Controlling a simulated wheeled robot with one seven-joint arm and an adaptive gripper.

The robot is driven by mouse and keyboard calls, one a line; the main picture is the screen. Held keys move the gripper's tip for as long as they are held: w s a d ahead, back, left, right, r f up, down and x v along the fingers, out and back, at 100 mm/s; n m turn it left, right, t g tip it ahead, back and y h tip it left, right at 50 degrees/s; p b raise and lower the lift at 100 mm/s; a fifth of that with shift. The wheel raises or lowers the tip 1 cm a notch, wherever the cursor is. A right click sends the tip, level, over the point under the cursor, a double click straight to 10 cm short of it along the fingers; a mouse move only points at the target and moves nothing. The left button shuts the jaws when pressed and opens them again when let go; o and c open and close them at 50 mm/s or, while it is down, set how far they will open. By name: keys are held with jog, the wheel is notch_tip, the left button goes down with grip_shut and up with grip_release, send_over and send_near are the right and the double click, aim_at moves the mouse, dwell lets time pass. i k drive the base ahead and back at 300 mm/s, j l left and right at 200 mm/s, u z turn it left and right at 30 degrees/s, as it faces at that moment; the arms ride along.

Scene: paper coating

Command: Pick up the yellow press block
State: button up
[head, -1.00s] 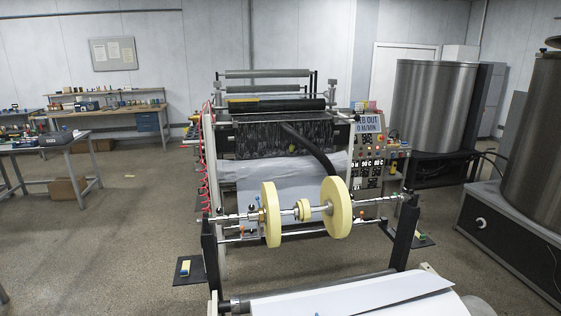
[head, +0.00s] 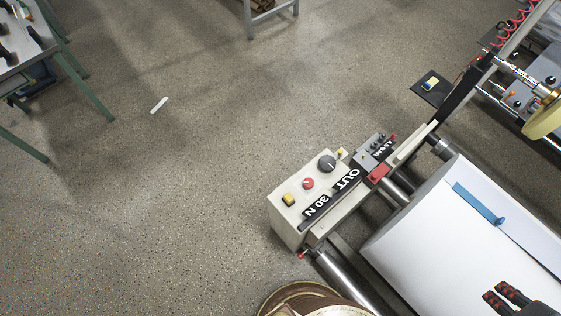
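Several yellow pieces show in the head view, and I cannot tell which is the press block. A yellow block (head: 288,199) sits on the pale control box (head: 283,222), beside a red knob. A smaller yellow piece (head: 341,152) is near the box's far end. A small yellow, white and blue piece (head: 429,84) lies on a black plate (head: 427,93) by the machine's leg. My gripper (head: 507,294), black with red marks, shows at the bottom right in front of the white roll. It is apart from all the yellow pieces. Its finger opening is unclear.
A large white roll (head: 425,235) with a blue strip (head: 478,203) fills the lower right. A round brown-rimmed object (head: 290,292) stands at the bottom. A green-legged table (head: 88,92) is at upper left. A white stick (head: 159,104) lies on the open floor.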

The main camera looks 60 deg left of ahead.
aim_at(289, 199)
jog(key=u, duration=2.2)
jog(key=i+j+u, duration=0.25)
jog(key=i+j, duration=0.45)
